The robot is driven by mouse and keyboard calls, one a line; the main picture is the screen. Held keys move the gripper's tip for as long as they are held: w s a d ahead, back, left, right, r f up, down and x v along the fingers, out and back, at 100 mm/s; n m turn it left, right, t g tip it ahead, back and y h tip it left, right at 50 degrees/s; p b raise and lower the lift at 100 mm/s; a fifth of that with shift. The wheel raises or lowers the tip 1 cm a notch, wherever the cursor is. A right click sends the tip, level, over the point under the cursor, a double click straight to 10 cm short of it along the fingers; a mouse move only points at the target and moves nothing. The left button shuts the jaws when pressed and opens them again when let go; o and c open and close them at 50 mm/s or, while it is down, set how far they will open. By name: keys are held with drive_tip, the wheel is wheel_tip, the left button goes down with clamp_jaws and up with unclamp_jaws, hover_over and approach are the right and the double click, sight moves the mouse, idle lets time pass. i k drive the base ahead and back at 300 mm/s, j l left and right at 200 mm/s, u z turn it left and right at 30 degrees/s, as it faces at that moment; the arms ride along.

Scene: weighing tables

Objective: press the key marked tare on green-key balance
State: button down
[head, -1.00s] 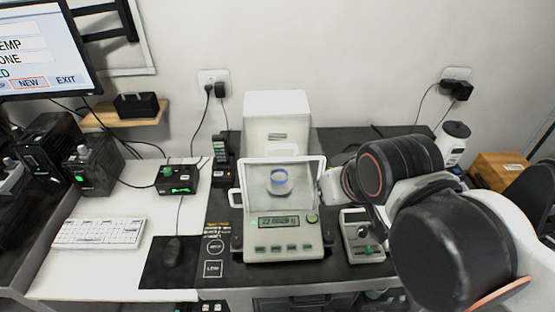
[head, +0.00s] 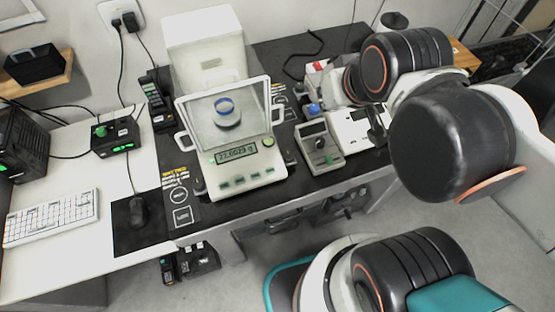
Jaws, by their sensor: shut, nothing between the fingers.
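The balance with green keys (head: 248,182) stands on the black bench mat left of my arm. It has a lit display (head: 232,153), a row of green keys along its front and a round green key (head: 268,142) right of the display. The key lettering is too small to read. Its clear shield is raised over the pan, where a blue-ringed round object (head: 227,113) sits. My gripper (head: 377,130) shows as a small dark shape below my arm, shut and empty, over or in front of a white instrument (head: 350,130), well right of the balance. Contact cannot be told.
A small grey instrument (head: 318,146) stands between the balance and the white instrument. A white box (head: 205,45) is behind the balance. A mouse (head: 138,210), keyboard (head: 50,218) and green-button box (head: 115,136) lie left. Open floor shows in front of the bench.

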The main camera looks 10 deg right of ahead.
sight(256, 175)
drive_tip(key=k+j+z, duration=0.15)
drive_tip(key=j+z, duration=0.3)
drive_tip(key=k+j+z, duration=0.2)
drive_tip(key=z, duration=0.3)
drive_tip(key=k+j+z, duration=0.3)
drive_tip(key=z, duration=0.15)
drive_tip(key=k+j, duration=0.25)
drive_tip(key=k, duration=0.2)
drive_tip(key=k+j+z, duration=0.15)
drive_tip(key=k+j, duration=0.15)
drive_tip(key=k, duration=0.15)
